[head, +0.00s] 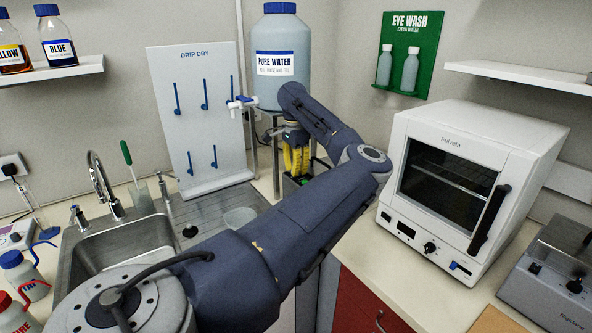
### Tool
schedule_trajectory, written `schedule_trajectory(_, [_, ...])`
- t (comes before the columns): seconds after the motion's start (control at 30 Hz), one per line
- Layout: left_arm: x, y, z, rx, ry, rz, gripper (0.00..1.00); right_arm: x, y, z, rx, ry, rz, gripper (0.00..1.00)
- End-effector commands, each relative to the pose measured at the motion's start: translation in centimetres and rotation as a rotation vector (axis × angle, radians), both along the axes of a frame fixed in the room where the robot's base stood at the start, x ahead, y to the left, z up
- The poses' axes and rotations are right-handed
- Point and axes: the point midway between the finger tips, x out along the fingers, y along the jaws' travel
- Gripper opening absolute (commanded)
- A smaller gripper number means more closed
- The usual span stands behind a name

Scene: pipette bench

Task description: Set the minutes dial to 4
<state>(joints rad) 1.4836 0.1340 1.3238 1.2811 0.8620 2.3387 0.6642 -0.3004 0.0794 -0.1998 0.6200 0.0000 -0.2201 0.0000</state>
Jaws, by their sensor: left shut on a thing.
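No dial in the head view can be read as the minutes dial. A black knob (430,248) sits on the lower front of the white oven (487,150), next to a small dark display. Two more black knobs are on the grey device (553,280) at the far right. My left gripper (297,160) is at the centre, below the water tank and away from all these knobs. It is shut on a yellow thing (297,158), over a dark grey container (290,188). My arm partly hides this spot. My right gripper is out of view.
A pure water tank (281,55) with a white tap stands behind my left gripper. A drip dry board (190,120) and a sink (120,250) are to the left. Coloured-cap bottles stand at the lower left. The counter before the oven has free room.

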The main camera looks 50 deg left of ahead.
Motion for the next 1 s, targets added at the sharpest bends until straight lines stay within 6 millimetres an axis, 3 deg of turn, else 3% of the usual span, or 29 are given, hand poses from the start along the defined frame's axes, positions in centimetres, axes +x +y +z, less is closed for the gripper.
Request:
schedule_trajectory(0.27, [-0.1, 0.1, 0.0, 0.001, 0.001, 0.001, 0.0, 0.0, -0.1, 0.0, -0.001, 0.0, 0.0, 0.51])
schedule_trajectory(0.3, [-0.1, 0.1, 0.0, 0.001, 0.001, 0.001, 0.21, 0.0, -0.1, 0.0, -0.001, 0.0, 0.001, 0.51])
schedule_trajectory(0.47, [0.0, 0.1, 0.0, 0.001, 0.001, 0.001, 0.38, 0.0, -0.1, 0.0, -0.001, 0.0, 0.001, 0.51])
schedule_trajectory(0.77, [0.0, 0.0, 0.3, 0.001, 0.0, 0.001, 0.38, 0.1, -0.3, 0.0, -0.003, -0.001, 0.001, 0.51])
schedule_trajectory(1.0, [0.1, 0.2, 3.2, 0.001, -0.002, -0.001, 0.38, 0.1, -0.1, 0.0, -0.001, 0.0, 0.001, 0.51])
